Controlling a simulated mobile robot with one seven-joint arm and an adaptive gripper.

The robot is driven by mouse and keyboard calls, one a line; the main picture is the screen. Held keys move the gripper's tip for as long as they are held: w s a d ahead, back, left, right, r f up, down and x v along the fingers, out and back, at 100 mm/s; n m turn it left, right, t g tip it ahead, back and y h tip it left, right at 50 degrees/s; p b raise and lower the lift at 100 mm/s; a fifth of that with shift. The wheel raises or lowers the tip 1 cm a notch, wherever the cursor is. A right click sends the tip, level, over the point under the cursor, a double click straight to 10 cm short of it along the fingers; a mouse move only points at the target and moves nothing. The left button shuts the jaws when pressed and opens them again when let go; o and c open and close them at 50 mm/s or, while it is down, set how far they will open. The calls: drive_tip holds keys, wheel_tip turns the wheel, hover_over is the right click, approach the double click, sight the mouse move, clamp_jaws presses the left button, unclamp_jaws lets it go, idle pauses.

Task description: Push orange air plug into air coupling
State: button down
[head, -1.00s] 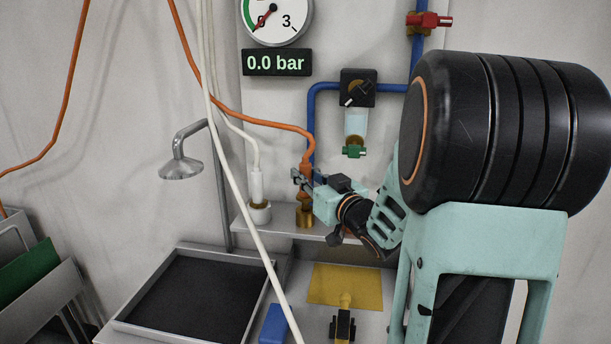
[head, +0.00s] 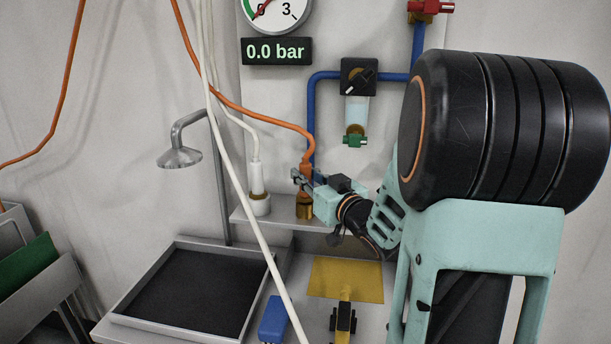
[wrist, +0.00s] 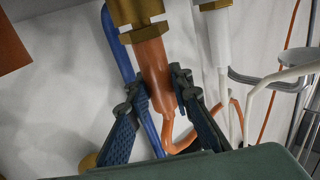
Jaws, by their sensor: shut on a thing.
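The orange air plug (wrist: 155,72), with its orange hose, is held between the two dark fingers of my gripper (wrist: 160,92). In the head view the plug (head: 306,170) stands roughly upright over the brass air coupling (head: 305,209) on the grey shelf. In the wrist view the plug's end meets the brass coupling (wrist: 140,12), in line with it. I cannot tell how deep it sits. My gripper (head: 303,179) is shut on the plug from the right in the head view.
A white plug (head: 257,180) stands in a pale socket just left of the coupling. Blue pipe (head: 312,120) runs behind. A white hose (head: 240,190) crosses in front. A dark tray (head: 195,290), yellow plate (head: 345,280) and blue block (head: 273,320) lie below.

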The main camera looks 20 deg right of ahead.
drive_tip(key=shift+f, duration=0.3)
drive_tip(key=c, duration=1.7)
unclamp_jaws()
drive_tip(key=shift+o, duration=0.2)
drive_tip(key=s, duration=1.2)
drive_tip(key=shift+d, duration=0.45)
